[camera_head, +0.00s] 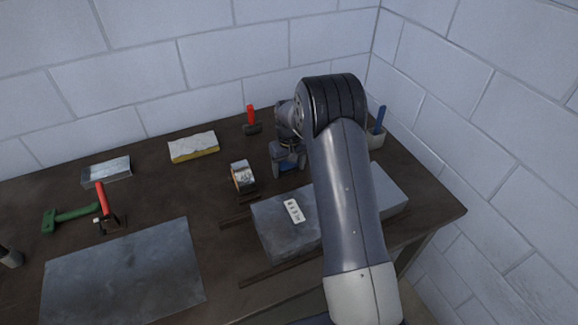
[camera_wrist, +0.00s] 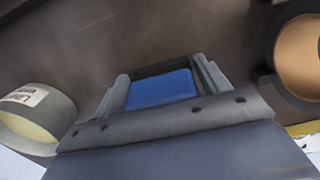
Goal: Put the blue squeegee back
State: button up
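A blue piece, seemingly the squeegee (camera_wrist: 163,89), shows between the two fingers of my gripper (camera_wrist: 165,82) in the wrist view. It nearly fills the gap, with a dark band along its far edge. I cannot tell whether the fingers press on it. In the head view my gripper (camera_head: 288,160) points down low over the bench, with a bit of blue (camera_head: 288,167) under it. A blue handle (camera_head: 381,115) also stands up from a grey cup (camera_head: 376,140) at the back right; its lower end is hidden.
A tape roll (camera_head: 242,178) stands left of my gripper. A grey metal block (camera_head: 285,228) with a label lies in front, partly behind my arm. A red-handled tool (camera_head: 251,118) and a wrapped yellow block (camera_head: 193,148) are near the wall. A labelled cylinder (camera_wrist: 38,115) is close by.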

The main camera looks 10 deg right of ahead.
jog(key=shift+o, duration=1.1)
jog(key=shift+r, duration=0.1)
notch_tip(320, 180, up, 12)
jog(key=shift+r+b, duration=0.1)
jog(key=shift+b, duration=0.7)
notch_tip(320, 180, down, 13)
jog(key=shift+r+p, duration=0.1)
jog(key=shift+p, duration=0.65)
notch_tip(320, 180, up, 3)
jog(key=shift+f, duration=0.1)
jog(key=shift+r+b, duration=0.3)
jog(key=shift+r, duration=0.5)
